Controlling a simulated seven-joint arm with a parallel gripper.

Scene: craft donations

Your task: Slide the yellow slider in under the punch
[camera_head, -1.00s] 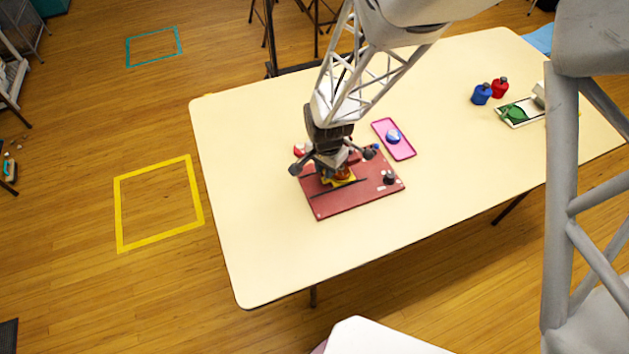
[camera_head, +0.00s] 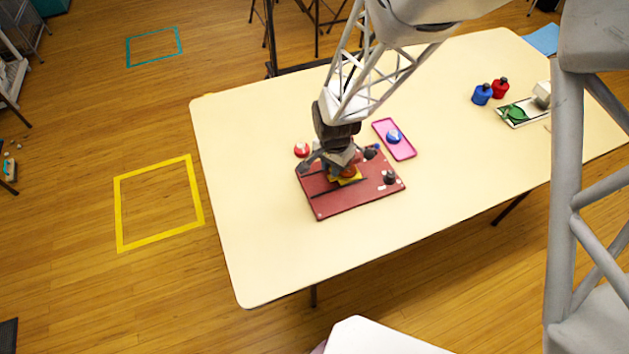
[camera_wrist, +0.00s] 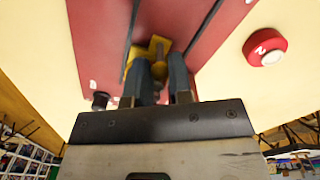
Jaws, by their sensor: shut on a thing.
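The yellow slider (camera_head: 347,180) sits on the dark red board (camera_head: 334,206), along a dark slot. In the wrist view the slider (camera_wrist: 156,46) lies around and ahead of my fingertips. My gripper (camera_wrist: 160,72) is shut on the slider's knob, which shows only partly between the fingers. In the head view my gripper (camera_head: 345,168) comes down from above and covers part of the slider and an orange part beside it. A dark knob (camera_head: 389,178) stands at the board's right end; I cannot tell whether it belongs to the punch.
A red round object (camera_head: 302,149) lies just behind the board's left end. A pink tray (camera_head: 404,151) with a blue round piece (camera_head: 393,137) lies behind right. Blue (camera_head: 482,95) and red (camera_head: 500,88) bottles stand farther right. The table's front left is clear.

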